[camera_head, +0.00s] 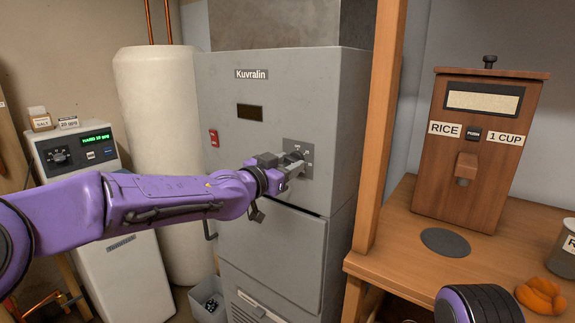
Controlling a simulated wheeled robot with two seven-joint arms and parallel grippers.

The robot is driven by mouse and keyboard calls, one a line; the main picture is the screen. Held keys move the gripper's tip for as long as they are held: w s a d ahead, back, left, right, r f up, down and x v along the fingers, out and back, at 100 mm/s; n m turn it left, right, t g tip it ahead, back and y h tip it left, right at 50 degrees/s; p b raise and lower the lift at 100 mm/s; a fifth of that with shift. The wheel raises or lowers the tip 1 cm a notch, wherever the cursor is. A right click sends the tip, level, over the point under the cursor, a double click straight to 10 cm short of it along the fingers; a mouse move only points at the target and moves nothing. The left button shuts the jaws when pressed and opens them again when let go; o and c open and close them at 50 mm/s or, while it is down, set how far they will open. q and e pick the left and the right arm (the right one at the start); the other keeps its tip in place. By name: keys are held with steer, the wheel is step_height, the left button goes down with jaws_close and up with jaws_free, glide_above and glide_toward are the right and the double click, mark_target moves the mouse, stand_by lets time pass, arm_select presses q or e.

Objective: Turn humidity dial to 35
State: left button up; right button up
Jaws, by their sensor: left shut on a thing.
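A tall grey cabinet (340,120) labelled Kuvralin stands in the middle. My left gripper (294,162) reaches in from the left and is shut at this plate, on what appears to be the dial knob. The gripper hides the knob, and I cannot read its setting. Part of my right arm (478,305) shows at the bottom right; its gripper is out of the frame.
A wooden post (380,130) stands close to the cabinet's right. A wooden counter (400,240) holds a rice dispenser (478,190), a jar (563,255) and an orange cloth-like thing (541,296). At left are a white tank (160,120) and a white unit with a green display (96,137).

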arm_select(q)
steer(key=shift+r, duration=0.15)
steer(key=o, duration=1.1)
steer(key=shift+c, duration=0.2)
steer(key=shift+s+a, duration=0.25)
steer(key=shift+s, duration=0.05)
steer(key=b+v, duration=0.2)
steer(key=v, duration=0.7)
steer(key=shift+s+a, duration=0.15)
steer(key=shift+s, duration=0.15)
